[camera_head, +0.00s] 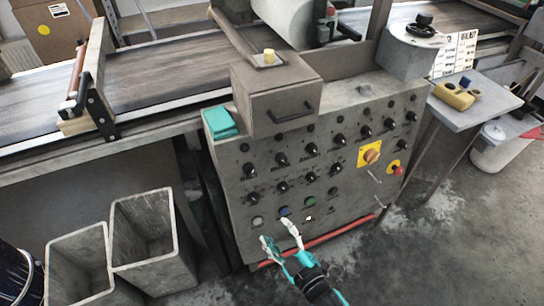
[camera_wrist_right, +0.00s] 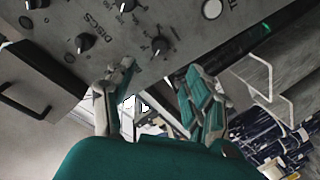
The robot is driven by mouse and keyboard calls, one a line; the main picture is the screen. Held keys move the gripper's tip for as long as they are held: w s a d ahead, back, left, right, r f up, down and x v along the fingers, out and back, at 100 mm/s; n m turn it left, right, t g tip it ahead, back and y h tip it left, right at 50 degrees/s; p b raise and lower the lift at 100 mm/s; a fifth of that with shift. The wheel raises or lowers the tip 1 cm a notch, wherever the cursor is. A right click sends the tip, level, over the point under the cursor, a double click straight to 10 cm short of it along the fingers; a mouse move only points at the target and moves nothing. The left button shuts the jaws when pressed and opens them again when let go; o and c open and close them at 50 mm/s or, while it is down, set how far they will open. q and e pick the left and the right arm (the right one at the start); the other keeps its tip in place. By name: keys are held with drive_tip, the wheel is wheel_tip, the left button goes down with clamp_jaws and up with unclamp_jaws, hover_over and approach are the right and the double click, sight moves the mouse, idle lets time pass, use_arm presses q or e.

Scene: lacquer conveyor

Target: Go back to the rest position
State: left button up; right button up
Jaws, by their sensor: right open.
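My right gripper (camera_head: 281,238) is in front of the lower part of the grey control panel (camera_head: 240,172), with its two fingers apart and nothing between them. In the right wrist view the same gripper (camera_wrist_right: 160,98) shows its two teal and grey fingers spread, with the panel's knobs beyond them. I cannot tell from these views whether a finger touches the panel. My left gripper does not show in either view.
The conveyor (camera_head: 150,75) runs along the back left. Two grey bins (camera_head: 150,245) stand on the floor at the lower left. A side table (camera_head: 470,112) with a yellow device (camera_head: 453,96) is at right. The floor at lower right is clear.

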drive_tip(key=s+d+f+m+g+h+p, duration=0.1)
drive_tip(key=s+d+f+m+g, duration=0.2)
drive_tip(key=f, duration=0.5)
drive_tip(key=s+d+f+m+g+h+p, duration=0.15)
drive_tip(key=s+d+f, duration=0.3)
drive_tip(key=f, duration=0.45)
drive_tip(key=s+d+f+m+g+h+p, duration=0.1)
drive_tip(key=s+d+f+g+h, duration=0.15)
drive_tip(key=s+f, duration=0.4)
drive_tip(key=s+d+f+m+g, duration=0.1)
drive_tip(key=s+d+f+g, duration=0.1)
drive_tip(key=s, duration=0.5)
drive_tip(key=s+d+f+m+g+h+p, duration=0.1)
drive_tip(key=s+d+f+m+g, duration=0.1)
drive_tip(key=s+f, duration=0.3)
drive_tip(key=s+d+f+m+g, duration=0.1)
drive_tip(key=s+d+f+g, duration=0.2)
drive_tip(key=s, duration=0.5)
drive_tip(key=shift+s+d+f+h+p, duration=0.3)
drive_tip(key=shift+d+f+p, duration=0.1)
drive_tip(key=shift+d+f, duration=0.25)
